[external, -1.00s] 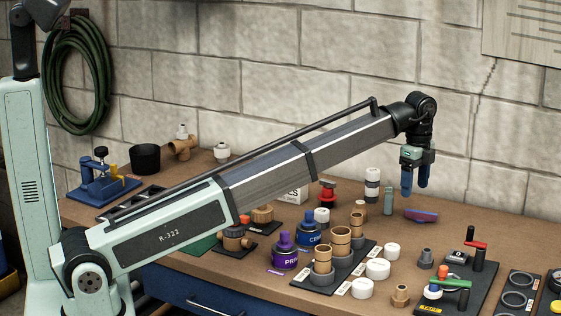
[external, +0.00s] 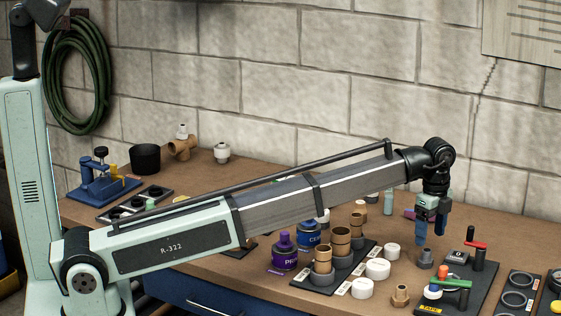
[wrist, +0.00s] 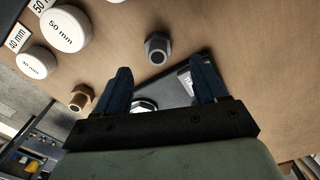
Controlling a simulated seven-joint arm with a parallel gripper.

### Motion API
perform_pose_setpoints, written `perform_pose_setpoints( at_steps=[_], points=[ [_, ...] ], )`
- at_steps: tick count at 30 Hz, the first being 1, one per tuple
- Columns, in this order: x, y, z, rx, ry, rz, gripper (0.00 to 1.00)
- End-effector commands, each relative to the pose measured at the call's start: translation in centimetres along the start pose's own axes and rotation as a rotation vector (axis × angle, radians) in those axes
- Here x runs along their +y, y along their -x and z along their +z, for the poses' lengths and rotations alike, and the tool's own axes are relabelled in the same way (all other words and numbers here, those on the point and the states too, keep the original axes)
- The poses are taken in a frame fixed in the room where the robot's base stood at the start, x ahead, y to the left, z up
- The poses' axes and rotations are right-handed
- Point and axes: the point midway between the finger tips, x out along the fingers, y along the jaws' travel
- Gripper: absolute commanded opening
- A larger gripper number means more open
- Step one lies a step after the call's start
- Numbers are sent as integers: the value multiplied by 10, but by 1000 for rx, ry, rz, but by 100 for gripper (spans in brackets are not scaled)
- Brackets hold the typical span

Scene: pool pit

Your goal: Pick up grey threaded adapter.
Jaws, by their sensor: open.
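The grey threaded adapter (external: 425,258) stands on the brown bench, left of the dark valve board. In the wrist view the adapter (wrist: 157,48) shows its open round end and hex collar, ahead of the fingertips and between their lines. My gripper (external: 431,236) is open and empty, with its blue fingers pointing down just above the adapter. In the external view the left fingertip is close to the adapter's top; I cannot tell whether they touch. Both blue fingers show apart in the wrist view (wrist: 162,82).
A tan threaded fitting (external: 401,295) stands nearer the front. White caps (external: 378,268) are to the left. The dark board (external: 485,285) with red-handled and green-handled valves (external: 450,284) is close on the right. Bare bench lies behind the adapter.

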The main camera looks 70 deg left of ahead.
Motion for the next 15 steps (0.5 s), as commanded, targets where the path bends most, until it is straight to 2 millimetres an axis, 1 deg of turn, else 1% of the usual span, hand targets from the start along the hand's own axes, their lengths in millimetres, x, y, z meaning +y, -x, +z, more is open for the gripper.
perform_pose_setpoints(
  at_steps=[1,3,8,11,15],
  points=[
    [1,-7,0,0,0,1,71],
    [0,-13,0,0,0,0,71],
    [0,-20,0,0,0,0,71],
    [2,-27,0,0,0,0,71],
    [4,-45,0,0,0,0,71]
  ],
)
